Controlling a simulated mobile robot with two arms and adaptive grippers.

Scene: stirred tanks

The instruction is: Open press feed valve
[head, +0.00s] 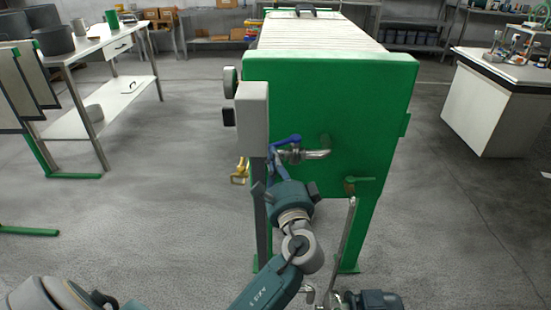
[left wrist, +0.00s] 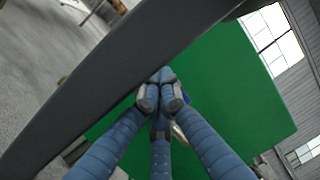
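The feed valve (head: 294,153) is on a metal pipe stub at the near green end plate of the press (head: 380,110). Its blue lever (head: 285,140) points left in the head view. My left gripper (head: 274,158) reaches up to the lever from below, with its blue fingers beside the lever's left end. In the left wrist view, the three fingertips (left wrist: 159,88) are drawn together, with a bit of dark blue lever (left wrist: 179,93) just behind them. Whether the lever lies between the tips is hidden. My right gripper is not in view.
A grey post with a box (head: 252,115) stands close left of my left gripper; its dark bar (left wrist: 100,90) crosses the left wrist view. A second valve with a green handle (head: 358,180) is lower right. Open floor lies left and right of the press.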

